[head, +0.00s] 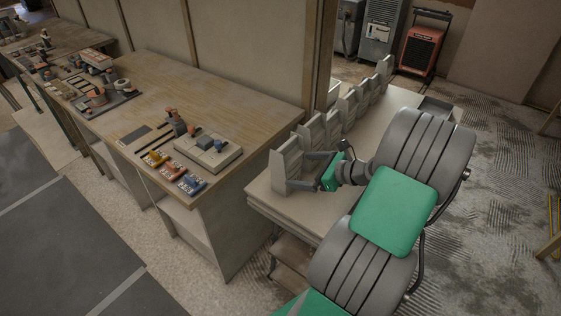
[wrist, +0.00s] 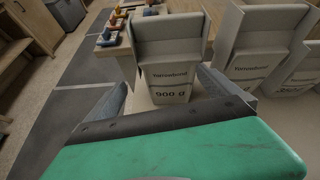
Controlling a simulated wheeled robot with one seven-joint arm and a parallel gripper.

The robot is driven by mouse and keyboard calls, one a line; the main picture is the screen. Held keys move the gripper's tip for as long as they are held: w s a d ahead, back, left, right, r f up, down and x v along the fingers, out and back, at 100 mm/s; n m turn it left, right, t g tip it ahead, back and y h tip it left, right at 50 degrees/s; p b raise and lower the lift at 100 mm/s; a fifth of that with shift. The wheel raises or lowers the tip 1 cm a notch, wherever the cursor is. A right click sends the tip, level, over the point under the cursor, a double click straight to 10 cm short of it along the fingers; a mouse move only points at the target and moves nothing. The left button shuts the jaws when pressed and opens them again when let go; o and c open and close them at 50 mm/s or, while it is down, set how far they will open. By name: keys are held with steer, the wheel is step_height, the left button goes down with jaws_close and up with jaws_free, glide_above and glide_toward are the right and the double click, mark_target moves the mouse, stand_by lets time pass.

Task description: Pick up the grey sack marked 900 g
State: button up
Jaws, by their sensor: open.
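The grey sack marked 900 g (wrist: 168,50) stands upright in the wrist view, its printed front facing me. In the head view it appears to be the nearest sack (head: 286,165) of a row, at the front left end of the pale bench (head: 330,205). My gripper (head: 299,171) is open, with one finger on each side of this sack. In the wrist view my gripper (wrist: 162,85) shows its two fingers spread left and right of the sack's lower part. I cannot tell whether either finger touches it.
A similar sack (wrist: 262,45) stands close to the right, and several more (head: 345,105) run back along the bench. A wooden worktop (head: 220,95) with coloured tools and a grey block (head: 208,150) lies to the left. A red machine (head: 420,48) stands at the back.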

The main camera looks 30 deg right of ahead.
mark_target(287, 161)
steer(key=shift+w+d+r+m+t, duration=0.35)
steer(key=shift+w+d+m, duration=0.1)
steer(key=shift+m, duration=0.25)
steer(key=shift+w+r, duration=0.1)
steer(key=shift+w, duration=0.15)
steer(key=x, duration=0.7)
steer(key=shift+w+d+p, duration=0.1)
steer(key=shift+w+p, duration=0.05)
steer(key=shift+p, duration=0.15)
steer(key=shift+m, duration=0.3)
steer(key=shift+c, duration=0.2)
steer(key=c, duration=1.7)
